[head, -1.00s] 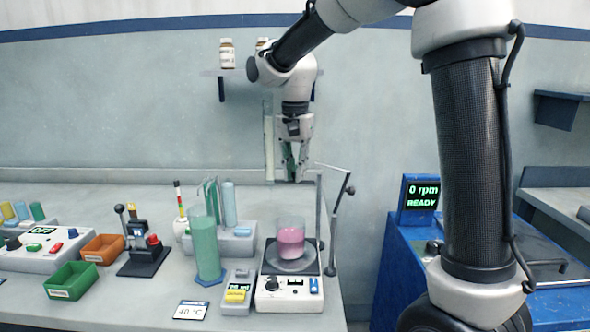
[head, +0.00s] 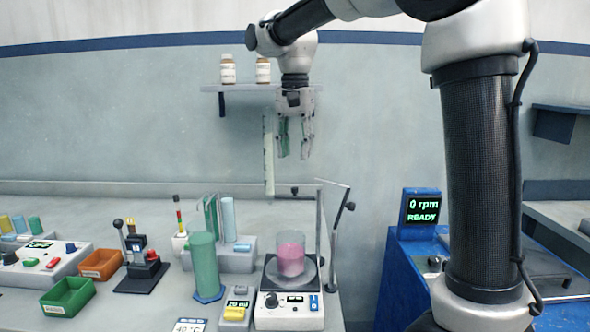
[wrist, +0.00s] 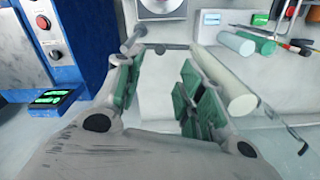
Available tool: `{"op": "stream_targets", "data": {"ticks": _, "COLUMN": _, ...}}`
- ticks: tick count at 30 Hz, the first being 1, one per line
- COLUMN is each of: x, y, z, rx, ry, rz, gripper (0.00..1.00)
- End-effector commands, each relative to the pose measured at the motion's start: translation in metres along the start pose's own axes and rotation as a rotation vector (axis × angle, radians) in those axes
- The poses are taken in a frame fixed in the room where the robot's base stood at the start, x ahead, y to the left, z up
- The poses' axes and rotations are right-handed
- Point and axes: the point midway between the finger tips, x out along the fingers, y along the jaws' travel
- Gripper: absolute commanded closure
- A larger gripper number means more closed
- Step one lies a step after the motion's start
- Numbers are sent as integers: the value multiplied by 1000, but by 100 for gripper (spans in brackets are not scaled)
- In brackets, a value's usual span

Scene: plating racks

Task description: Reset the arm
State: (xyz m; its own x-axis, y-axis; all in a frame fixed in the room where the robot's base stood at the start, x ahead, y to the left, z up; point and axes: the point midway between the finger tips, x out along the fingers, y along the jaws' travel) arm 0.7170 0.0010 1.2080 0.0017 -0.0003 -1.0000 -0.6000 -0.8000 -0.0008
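My gripper (head: 295,157) hangs pointing down in front of the back wall, below the wall shelf and well above the bench. Its green-padded fingers are apart with nothing between them. The wrist view also shows my gripper (wrist: 155,50) with its two fingers spread. A pale upright tube (head: 268,160) stands just left of the fingers in the head view; in the wrist view the pale tube (wrist: 225,75) lies close beside the right finger. I cannot tell whether they touch.
A beaker of pink liquid (head: 291,258) stands on a hotplate stirrer (head: 289,310) below my gripper, with a rod stand (head: 334,240) beside it. A green cylinder (head: 205,265) stands left. The shelf (head: 240,87) holds two bottles. A blue machine (head: 400,270) stands right.

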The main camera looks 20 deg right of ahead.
Motion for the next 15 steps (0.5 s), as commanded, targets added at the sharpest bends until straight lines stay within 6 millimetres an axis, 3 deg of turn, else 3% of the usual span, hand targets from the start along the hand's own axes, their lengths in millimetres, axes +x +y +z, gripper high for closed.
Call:
{"op": "stream_targets", "data": {"ticks": 6, "x": -24, "y": 0, "z": 0, "rx": 0, "ry": 1, "rz": -1, "gripper": 62}}
{"op": "stream_targets", "data": {"ticks": 15, "x": -26, "y": 0, "z": 0, "rx": 0, "ry": 0, "rz": -1, "gripper": 62}}
